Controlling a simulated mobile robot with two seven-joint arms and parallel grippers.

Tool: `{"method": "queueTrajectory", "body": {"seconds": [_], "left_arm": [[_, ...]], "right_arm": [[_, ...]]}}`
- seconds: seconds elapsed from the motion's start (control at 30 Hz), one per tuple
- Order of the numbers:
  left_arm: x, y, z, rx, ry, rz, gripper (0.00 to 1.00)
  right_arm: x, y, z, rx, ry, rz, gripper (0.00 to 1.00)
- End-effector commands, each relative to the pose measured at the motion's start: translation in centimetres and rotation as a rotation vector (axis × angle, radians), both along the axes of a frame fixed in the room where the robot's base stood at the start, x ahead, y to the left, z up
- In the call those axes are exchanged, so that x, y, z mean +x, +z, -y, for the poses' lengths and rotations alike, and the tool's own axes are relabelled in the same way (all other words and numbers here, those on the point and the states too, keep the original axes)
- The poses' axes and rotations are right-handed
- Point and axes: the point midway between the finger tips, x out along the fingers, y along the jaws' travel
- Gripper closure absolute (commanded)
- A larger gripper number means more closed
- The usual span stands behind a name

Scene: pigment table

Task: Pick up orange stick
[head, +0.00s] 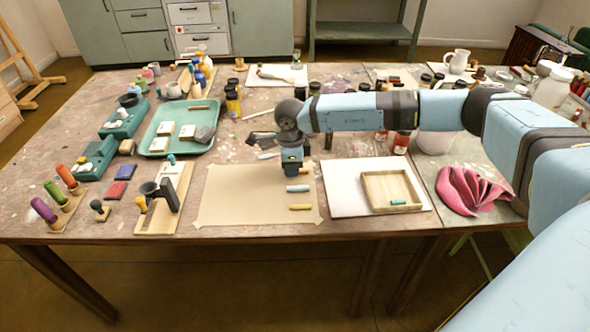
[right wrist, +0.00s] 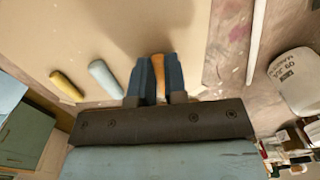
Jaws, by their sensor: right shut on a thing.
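The orange stick (right wrist: 158,64) shows in the right wrist view between the two blue fingers of my right gripper (right wrist: 159,70), which is shut on it. In the head view my right gripper (head: 291,172) points down over the tan paper sheet (head: 240,200), and the orange stick is hidden there. I cannot tell whether the stick still touches the paper. A pale blue stick (head: 298,188) and a yellow stick (head: 300,207) lie on the paper just in front of the gripper. My left gripper is not in view.
A teal tray (head: 157,150) and stamps stand left. Jars crowd the back.

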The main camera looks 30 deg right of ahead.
Motion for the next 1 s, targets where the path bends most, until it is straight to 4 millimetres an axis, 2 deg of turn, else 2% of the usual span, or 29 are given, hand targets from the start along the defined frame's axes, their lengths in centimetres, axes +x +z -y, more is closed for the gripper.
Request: {"method": "queueTrajectory", "body": {"seconds": [0.17, 0.27, 0.5, 0.7, 0.83, 1.0], "left_arm": [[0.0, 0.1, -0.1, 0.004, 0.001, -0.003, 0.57], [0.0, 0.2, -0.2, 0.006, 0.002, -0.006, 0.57], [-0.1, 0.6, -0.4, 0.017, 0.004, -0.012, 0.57], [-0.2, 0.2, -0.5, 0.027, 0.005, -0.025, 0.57], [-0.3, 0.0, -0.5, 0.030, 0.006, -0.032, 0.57], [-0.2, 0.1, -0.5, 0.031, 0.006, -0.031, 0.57]], "right_arm": [[0.1, 1.6, 0.0, 0.001, 0.000, 0.003, 0.95], [0.1, 3.7, 0.0, 0.002, -0.001, 0.003, 0.95], [0.1, 10.7, 0.0, 0.001, 0.001, 0.004, 0.95], [0.1, 15.8, 0.0, 0.001, 0.001, 0.004, 0.95], [0.0, 18.1, 0.0, 0.000, 0.000, 0.001, 0.95], [0.0, 19.7, 0.0, -0.001, 0.000, 0.001, 0.95]]}}
